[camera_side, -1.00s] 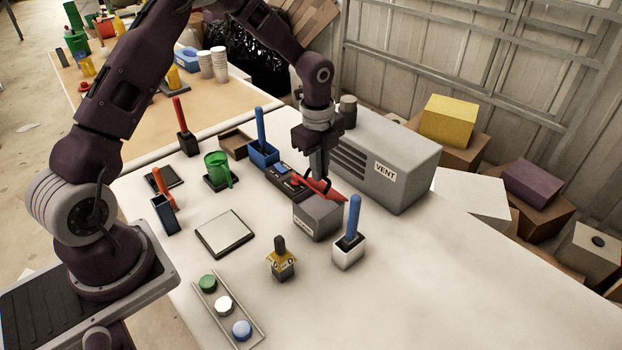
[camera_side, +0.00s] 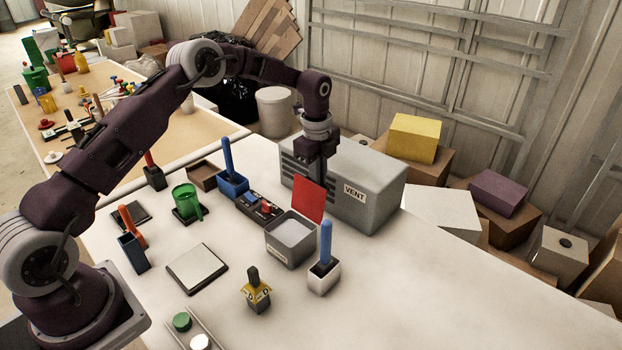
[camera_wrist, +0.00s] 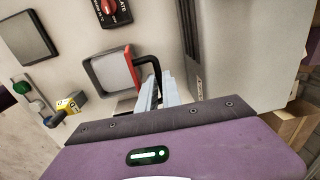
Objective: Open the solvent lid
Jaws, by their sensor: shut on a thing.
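The grey solvent box (camera_side: 291,243) stands on the white table with its top open and a pale inside showing. Its red lid (camera_side: 310,200) stands roughly upright at the box's back right edge. In the wrist view the box (camera_wrist: 113,72) is seen from above, with the lid's red edge (camera_wrist: 131,56) beside it. My gripper (camera_wrist: 157,93) is shut on the lid's black handle (camera_wrist: 150,62). In the side view my gripper (camera_side: 318,172) is behind the lid, which hides its fingertips.
The grey VENT housing (camera_side: 345,187) stands close behind the lid and my gripper. A white holder with a blue-handled tool (camera_side: 326,243) is at the box's front right. The table's right side is clear.

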